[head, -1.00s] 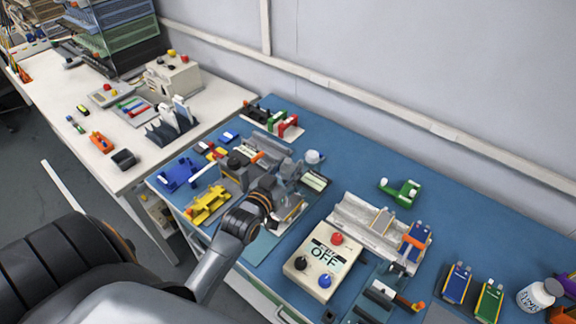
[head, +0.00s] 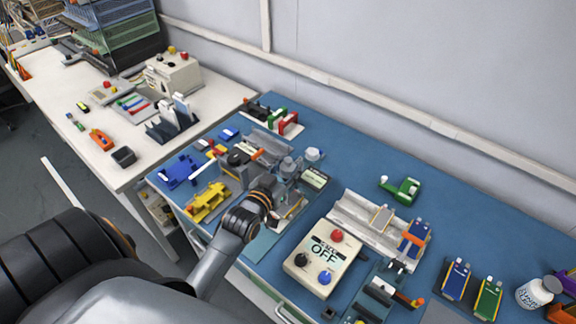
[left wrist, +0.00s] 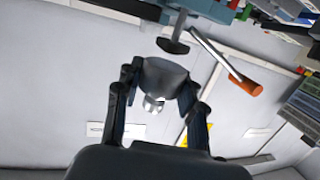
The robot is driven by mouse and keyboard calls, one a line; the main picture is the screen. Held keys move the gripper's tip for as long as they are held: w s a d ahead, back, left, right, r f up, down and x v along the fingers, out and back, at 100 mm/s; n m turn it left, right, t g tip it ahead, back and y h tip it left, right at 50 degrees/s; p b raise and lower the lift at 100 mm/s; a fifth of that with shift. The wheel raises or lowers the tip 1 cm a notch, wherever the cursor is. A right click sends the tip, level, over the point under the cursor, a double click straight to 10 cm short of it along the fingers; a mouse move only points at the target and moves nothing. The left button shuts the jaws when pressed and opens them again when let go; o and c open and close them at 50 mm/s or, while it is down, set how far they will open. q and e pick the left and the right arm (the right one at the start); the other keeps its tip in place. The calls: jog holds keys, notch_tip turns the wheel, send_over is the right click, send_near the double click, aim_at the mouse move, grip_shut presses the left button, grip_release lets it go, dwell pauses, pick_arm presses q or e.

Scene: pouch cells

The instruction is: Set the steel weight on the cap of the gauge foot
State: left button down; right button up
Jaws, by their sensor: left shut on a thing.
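My left gripper (head: 277,181) is over the fixtures on the blue bench in the head view. In the left wrist view my left gripper (left wrist: 157,100) is shut on the steel weight (left wrist: 165,76), a dark grey cylinder with a shiny knob. The weight also shows in the head view (head: 287,165), beside the grey fixture. In the left wrist view a dark disc on a stem, seemingly the gauge foot (left wrist: 173,46), is close to the weight's far face. I cannot tell whether they touch. My right gripper is not in view.
A lever with an orange handle (left wrist: 245,86) extends close by the weight. A white-capped object (head: 313,155) stands just right of it. A yellow stand (head: 208,203) is left, and a control box (head: 322,258) is at the front.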

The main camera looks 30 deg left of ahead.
pick_arm(q)
jog(key=shift+f, duration=0.7)
dwell(1.1)
jog(key=c, duration=0.7)
grip_release()
jog(key=shift+f, duration=0.1)
jog(key=v, duration=1.2)
